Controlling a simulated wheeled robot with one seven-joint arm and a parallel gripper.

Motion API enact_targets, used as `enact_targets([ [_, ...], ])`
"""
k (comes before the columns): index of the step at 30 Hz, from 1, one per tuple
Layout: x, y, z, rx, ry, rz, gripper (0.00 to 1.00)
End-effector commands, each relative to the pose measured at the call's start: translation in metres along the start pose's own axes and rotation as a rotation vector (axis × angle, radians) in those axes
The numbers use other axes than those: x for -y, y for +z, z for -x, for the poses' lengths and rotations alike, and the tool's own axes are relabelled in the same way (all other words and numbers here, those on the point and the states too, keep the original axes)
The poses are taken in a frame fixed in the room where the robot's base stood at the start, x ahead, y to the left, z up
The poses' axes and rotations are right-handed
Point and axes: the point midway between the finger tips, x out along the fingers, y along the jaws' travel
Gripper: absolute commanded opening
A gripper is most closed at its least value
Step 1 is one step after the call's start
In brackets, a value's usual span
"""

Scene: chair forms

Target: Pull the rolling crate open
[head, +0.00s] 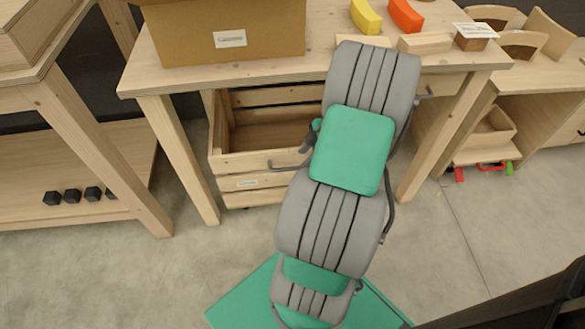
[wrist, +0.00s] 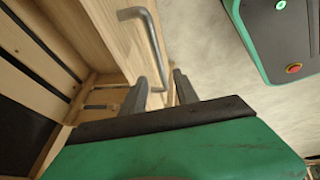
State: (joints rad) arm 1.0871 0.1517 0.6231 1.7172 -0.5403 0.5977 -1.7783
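The wooden slatted rolling crate (head: 240,163) stands under the workbench, between its front legs, with a small label on its front. Its grey metal bar handle (head: 283,166) sticks out from the front panel; it also shows in the wrist view (wrist: 154,40). My gripper (wrist: 160,80) is at the handle. Its two dark fingers are apart, and the handle bar runs between them with visible gaps. In the head view my gripper is mostly hidden by my grey and green arm, which also covers the crate's right part.
The workbench top (head: 120,85) overhangs the crate. It bears a cardboard box (head: 185,35), a yellow block (head: 365,16) and a red-orange block (head: 405,15). Bench legs (head: 182,160) stand on either side of the crate. Floor (head: 130,275) in front is clear apart from my green base.

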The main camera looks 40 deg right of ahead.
Motion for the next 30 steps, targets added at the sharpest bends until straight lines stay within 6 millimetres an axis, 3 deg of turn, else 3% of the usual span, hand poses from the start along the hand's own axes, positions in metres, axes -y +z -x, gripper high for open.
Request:
enact_targets([
  [6, 0.001, 0.0, -0.045, 0.001, -0.004, 0.0, 0.36],
  [10, 0.001, -0.001, -0.06, 0.001, -0.003, -0.001, 0.36],
  [19, 0.0, -0.001, -0.063, 0.002, -0.001, -0.002, 0.36],
  [30, 0.0, -0.001, -0.063, 0.002, -0.002, -0.002, 0.06],
])
